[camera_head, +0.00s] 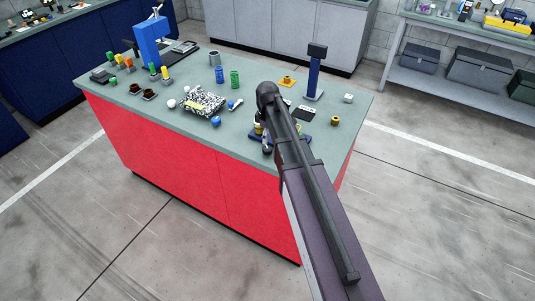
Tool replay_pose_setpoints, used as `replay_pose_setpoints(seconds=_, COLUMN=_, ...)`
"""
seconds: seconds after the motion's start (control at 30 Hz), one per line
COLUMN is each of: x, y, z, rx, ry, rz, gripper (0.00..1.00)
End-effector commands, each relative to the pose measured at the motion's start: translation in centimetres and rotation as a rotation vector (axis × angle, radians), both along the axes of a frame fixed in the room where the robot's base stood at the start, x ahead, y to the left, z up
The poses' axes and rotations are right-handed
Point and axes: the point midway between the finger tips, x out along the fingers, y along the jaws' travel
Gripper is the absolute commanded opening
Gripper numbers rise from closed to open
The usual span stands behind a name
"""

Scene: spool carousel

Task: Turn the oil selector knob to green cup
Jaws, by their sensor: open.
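My arm comes in from the lower right and reaches over the red-fronted bench (200,165). My gripper (266,147) is small and dark in this view, low over the bench near its front edge, partly hidden by my arm; it is open.
A blue press-like stand (148,43) is at the back left, and a blue post (314,75) at the right. The floor around is clear.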

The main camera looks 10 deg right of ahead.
Motion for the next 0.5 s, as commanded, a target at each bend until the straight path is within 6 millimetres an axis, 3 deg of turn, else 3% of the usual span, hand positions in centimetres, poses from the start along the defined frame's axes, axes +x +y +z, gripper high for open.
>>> replay_pose_setpoints(seconds=0.5, x=0.0, y=0.0, z=-4.3, rx=0.0, ry=0.0, rz=0.0, gripper=0.7)
